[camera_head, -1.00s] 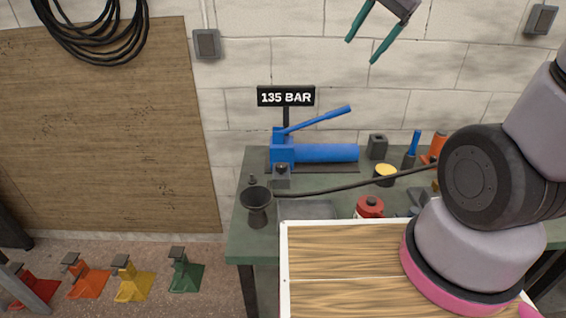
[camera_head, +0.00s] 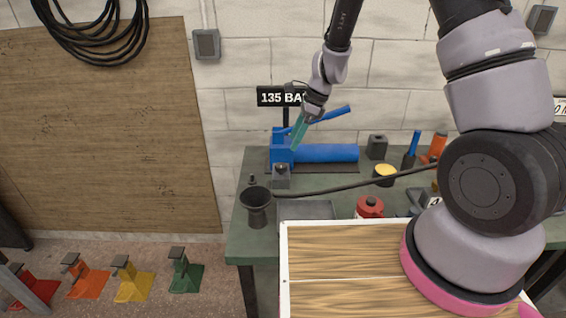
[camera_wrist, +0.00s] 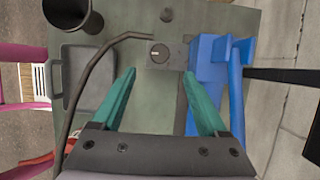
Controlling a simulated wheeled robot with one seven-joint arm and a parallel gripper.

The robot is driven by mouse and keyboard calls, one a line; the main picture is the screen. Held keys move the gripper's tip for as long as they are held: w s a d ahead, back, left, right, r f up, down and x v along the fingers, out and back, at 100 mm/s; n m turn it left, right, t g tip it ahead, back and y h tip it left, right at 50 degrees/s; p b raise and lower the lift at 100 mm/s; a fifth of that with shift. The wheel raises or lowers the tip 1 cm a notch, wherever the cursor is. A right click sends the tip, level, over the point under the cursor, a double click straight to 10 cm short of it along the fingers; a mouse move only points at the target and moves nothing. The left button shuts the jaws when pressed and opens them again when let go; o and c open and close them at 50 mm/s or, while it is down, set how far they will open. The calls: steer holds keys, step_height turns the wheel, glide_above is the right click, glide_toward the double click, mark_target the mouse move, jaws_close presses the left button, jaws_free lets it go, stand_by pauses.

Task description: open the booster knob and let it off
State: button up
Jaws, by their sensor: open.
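The booster is a blue hand pump (camera_head: 325,153) with a raised lever, on the green bench. Its small dark round knob (camera_head: 282,169) sits on a grey block at the pump's left front. In the wrist view the knob (camera_wrist: 160,53) shows a pale mark and lies ahead of my fingertips, between their lines. My gripper (camera_head: 297,145) is open and empty, pointing down above the pump's left end; in the wrist view its two teal fingers (camera_wrist: 160,75) are spread wide. A sign (camera_head: 281,97) reading 135 BAR stands behind, partly hidden by my arm.
A dark cup (camera_head: 257,207) stands at the bench's left front, near a shallow grey tray (camera_head: 308,209). A red canister (camera_head: 369,207) and yellow-topped tin (camera_head: 384,174) stand to the right.

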mark_target(281, 165)
steer(key=x, duration=1)
steer(key=shift+a, duration=0.1)
jaws_close()
steer(key=shift+n, duration=0.4)
steer(key=n+g, duration=0.1)
steer(key=n, duration=0.1)
steer(key=shift+w+n, duration=0.15)
steer(key=shift+n, duration=0.25)
steer(key=n+g, duration=0.1)
steer(key=n, duration=0.2)
steer(key=shift+w+n+g+h, duration=0.1)
steer(key=shift+n+g+h, duration=0.2)
steer(key=shift+h, duration=0.1)
steer(key=n+g+h, duration=0.1)
steer(key=n, duration=0.2)
steer(key=shift+a+n, duration=0.1)
steer(key=shift+n, duration=0.2)
steer(key=shift+w+a+n+g+h, duration=0.1)
steer(key=shift+n+g+h, duration=0.4)
steer(key=shift+n, duration=1.5)
steer(key=shift+h, duration=0.3)
